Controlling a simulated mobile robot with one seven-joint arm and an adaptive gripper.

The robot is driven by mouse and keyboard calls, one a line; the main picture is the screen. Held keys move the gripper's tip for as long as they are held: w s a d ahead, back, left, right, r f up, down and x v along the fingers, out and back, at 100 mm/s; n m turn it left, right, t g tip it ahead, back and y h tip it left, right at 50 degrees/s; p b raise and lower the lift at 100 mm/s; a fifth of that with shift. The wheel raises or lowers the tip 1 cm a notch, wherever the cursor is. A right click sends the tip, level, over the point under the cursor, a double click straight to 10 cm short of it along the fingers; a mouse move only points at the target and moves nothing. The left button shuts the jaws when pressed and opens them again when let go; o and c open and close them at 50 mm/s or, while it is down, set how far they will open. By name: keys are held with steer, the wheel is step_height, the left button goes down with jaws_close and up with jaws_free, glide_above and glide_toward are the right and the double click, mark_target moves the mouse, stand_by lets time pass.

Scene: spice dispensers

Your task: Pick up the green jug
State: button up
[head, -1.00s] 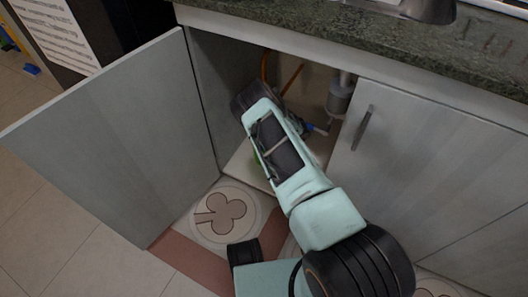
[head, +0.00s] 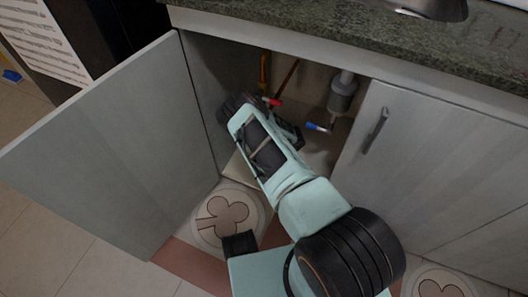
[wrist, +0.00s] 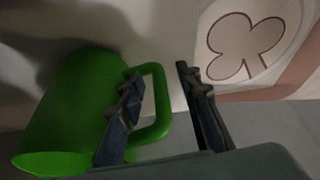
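The green jug (wrist: 68,112) is at the left of the wrist view, close to my gripper, with its handle (wrist: 162,105) pointing right. My gripper (wrist: 159,71) is open. Its left finger overlaps the gap between the jug's body and the handle, and its right finger is outside the handle, apart from it. The handle's outer bar lies between the two fingers. I cannot tell whether the left finger touches the jug. In the head view my arm reaches into the open cabinet and hides the jug and the fingertips.
The cabinet door (head: 110,150) stands open on the left, and a closed door (head: 430,170) is on the right. The granite counter (head: 330,45) overhangs the opening. A drain pipe (head: 342,95) and small valves are at the back of the cabinet. A round club-patterned tile (head: 222,215) is on the floor.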

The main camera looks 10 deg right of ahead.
jaws_close()
steer(key=shift+w+r, duration=0.1)
steer(key=shift+r, duration=0.15)
stand_by(0.5)
